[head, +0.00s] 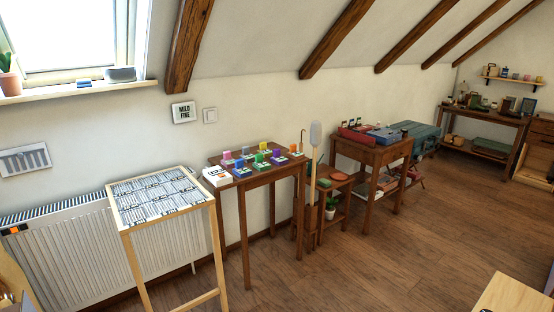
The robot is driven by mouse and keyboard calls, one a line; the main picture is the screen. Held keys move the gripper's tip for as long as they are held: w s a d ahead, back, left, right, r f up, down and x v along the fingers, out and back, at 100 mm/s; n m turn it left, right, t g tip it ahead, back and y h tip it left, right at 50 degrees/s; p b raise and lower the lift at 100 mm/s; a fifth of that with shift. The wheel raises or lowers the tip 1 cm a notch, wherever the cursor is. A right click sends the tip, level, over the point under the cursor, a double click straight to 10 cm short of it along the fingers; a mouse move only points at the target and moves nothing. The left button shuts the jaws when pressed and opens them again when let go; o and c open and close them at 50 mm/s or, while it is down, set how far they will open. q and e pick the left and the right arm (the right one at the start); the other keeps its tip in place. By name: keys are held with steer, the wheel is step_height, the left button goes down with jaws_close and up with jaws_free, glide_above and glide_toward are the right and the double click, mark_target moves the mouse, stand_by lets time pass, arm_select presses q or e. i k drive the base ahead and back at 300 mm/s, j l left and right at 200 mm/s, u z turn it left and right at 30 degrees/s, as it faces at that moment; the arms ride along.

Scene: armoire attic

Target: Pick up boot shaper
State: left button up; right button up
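I cannot make out a boot shaper for certain in the head view. The far-right dark wooden table (485,117) holds several small dark, brown and green items, some perhaps boots, too small to tell apart. A tall pale-headed object with a long wooden handle (315,135) stands upright by the small shelf stand in the middle. Neither of my grippers can be made out in this view.
A pale-framed table (128,228) stands by the radiator (60,262). Beside it is a brown table (242,187) with several coloured blocks. A desk (345,150) holds red and blue-grey boxes near a green trunk (422,136). A light wooden top (510,296) is at the lower right. The middle floor is clear.

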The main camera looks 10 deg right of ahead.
mark_target(504, 111)
steer(key=i, duration=0.5)
steer(key=i+j+z, duration=0.1)
steer(key=i, duration=0.45)
steer(key=i+l+z, duration=0.25)
steer(key=i+z, duration=0.65)
steer(key=i+j+z, duration=0.1)
steer(key=i+z, duration=0.3)
steer(key=i, duration=0.2)
steer(key=i+j+z, duration=0.25)
steer(key=i+z, duration=0.2)
steer(key=i, duration=0.05)
